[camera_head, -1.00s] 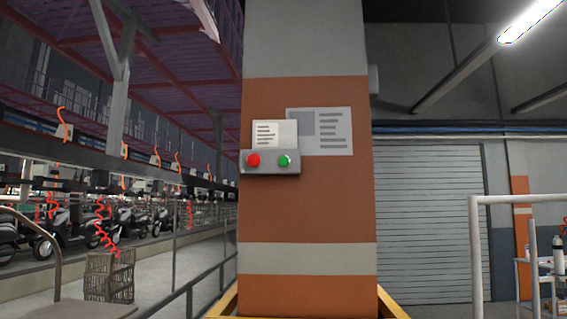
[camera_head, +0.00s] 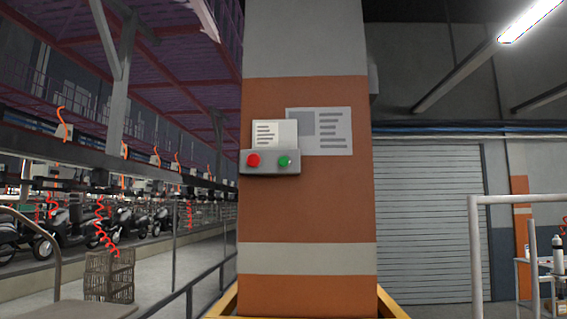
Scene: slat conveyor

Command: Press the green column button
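The green button (camera_head: 285,161) is a small round knob on the right side of a grey control box (camera_head: 270,170). A red button (camera_head: 253,160) sits to its left on the same box. The box is fixed to the front of an orange and grey column (camera_head: 308,205), near its left edge. Neither of my grippers shows in the head view, so nothing of mine is seen near the button.
Two notice sheets (camera_head: 333,131) are on the column above the box. Yellow guard rails (camera_head: 392,306) surround the column's foot. A wire basket (camera_head: 110,276) and a row of scooters (camera_head: 130,225) are at left. A white rail frame (camera_head: 477,250) stands at right.

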